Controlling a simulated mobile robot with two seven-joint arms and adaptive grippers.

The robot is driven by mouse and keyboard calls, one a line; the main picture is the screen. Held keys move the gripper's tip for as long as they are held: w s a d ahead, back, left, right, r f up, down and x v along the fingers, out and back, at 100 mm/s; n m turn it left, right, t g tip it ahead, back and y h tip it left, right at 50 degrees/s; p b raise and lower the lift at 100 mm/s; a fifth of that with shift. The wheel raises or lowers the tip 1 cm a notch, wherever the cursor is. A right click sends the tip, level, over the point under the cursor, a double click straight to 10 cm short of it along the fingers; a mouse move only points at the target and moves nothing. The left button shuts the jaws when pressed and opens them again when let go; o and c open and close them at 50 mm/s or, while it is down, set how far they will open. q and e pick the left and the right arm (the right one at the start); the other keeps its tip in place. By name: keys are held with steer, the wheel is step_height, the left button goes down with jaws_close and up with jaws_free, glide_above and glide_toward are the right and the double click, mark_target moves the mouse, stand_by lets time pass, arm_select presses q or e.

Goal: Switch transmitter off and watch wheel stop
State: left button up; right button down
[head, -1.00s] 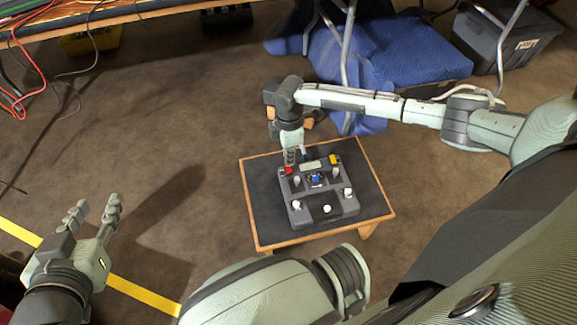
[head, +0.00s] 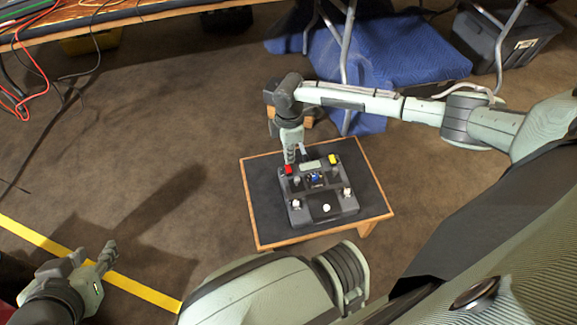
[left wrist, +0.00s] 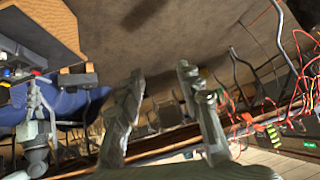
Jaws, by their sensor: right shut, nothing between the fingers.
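The transmitter (head: 346,205) is a dark box with a red switch (head: 288,169), a yellow one (head: 333,159), white knobs and a small display. It lies on a low, dark-topped table (head: 377,203) with a wooden rim, and part of it shows at the left edge of the left wrist view (left wrist: 20,62). My right gripper (head: 290,160) is shut and points down at the transmitter's far left corner, close by the red switch; I cannot tell whether it touches. My left gripper (head: 95,253) is open and empty, low over the floor at left; its spread fingers show in the left wrist view (left wrist: 160,85). I make out no wheel.
A workbench (head: 135,13) with red and black cables runs along the top left. A blue blanket (head: 395,55), metal legs and a dark bin (head: 508,38) stand behind the low table. Yellow tape (head: 140,290) crosses the floor, which is clear between my left gripper and the table.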

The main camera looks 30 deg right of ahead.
steer(key=shift+r+p, duration=0.9)
steer(key=shift+p, duration=0.05)
arm_select(q)
steer(key=s+a+f+n+g+y, duration=0.1)
steer(key=s+a+f+g+y, duration=0.1)
steer(key=s+a+g, duration=0.3)
steer(key=s+a+f, duration=0.1)
steer(key=s+a, duration=0.1)
steer(key=s, duration=0.2)
steer(key=shift+f, duration=0.15)
